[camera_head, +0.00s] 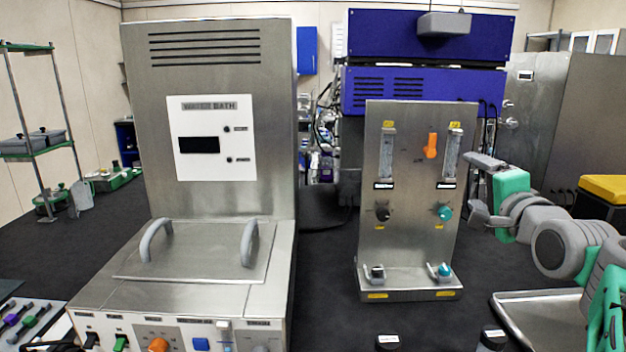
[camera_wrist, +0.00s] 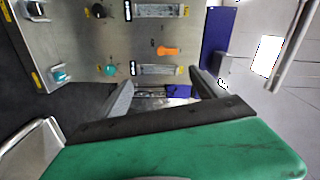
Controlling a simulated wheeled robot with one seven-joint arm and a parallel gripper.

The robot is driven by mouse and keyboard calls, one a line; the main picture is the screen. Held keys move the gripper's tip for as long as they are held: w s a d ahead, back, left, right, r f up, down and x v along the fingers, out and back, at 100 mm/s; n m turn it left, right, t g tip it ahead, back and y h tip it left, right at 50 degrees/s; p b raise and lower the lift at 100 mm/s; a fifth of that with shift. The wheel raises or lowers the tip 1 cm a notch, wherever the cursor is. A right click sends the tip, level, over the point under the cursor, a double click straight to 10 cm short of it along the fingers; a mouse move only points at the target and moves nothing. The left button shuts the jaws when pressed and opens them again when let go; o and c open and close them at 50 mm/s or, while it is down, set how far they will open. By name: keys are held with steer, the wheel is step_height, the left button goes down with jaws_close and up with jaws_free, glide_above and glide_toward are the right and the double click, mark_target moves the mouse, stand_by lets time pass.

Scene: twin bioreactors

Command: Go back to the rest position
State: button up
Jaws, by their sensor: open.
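My gripper (camera_head: 478,190) is on the right of the head view, at the end of my grey and green arm. It is open and empty, just right of the steel flow-meter panel (camera_head: 408,245). In the wrist view my gripper (camera_wrist: 158,84) shows two grey fingers spread apart with nothing between them. The panel (camera_wrist: 100,45) appears sideways there, beyond the fingers. It carries an orange knob (camera_head: 431,146), two clear flow tubes and a teal knob (camera_head: 445,212). I cannot tell whether a finger touches the panel.
A steel water bath (camera_head: 210,130) with a two-handled lid (camera_head: 198,252) stands on the left. A metal tray (camera_head: 545,318) lies under my arm. Blue units (camera_head: 425,92) stand behind the panel. Small black-capped items (camera_head: 388,342) are at the front edge. Dark surface shows between bath and panel.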

steer(key=s+d+f+n+g+h, duration=0.1)
steer(key=s+d+f+n+g, duration=0.25)
steer(key=f, duration=0.55)
steer(key=s+f+n+g, duration=0.2)
steer(key=s+f+g, duration=0.3)
steer(key=f, duration=0.4)
steer(key=s+d+f+n+g+h, duration=0.1)
steer(key=s+d+f+n+g, duration=0.15)
steer(key=s+f, duration=0.45)
steer(key=s+a+f+n+g+y+p, duration=0.1)
steer(key=s+a+f+n+g+p, duration=0.2)
steer(key=s+a+f, duration=0.6)
steer(key=w+a+r+n, duration=0.1)
steer(key=a+n, duration=0.1)
steer(key=a, duration=0.4)
steer(key=w+a+n+y, duration=0.1)
steer(key=w+a+n, duration=0.1)
steer(key=a, duration=0.5)
steer(key=shift+r, duration=0.35)
steer(key=shift+w, duration=0.1)
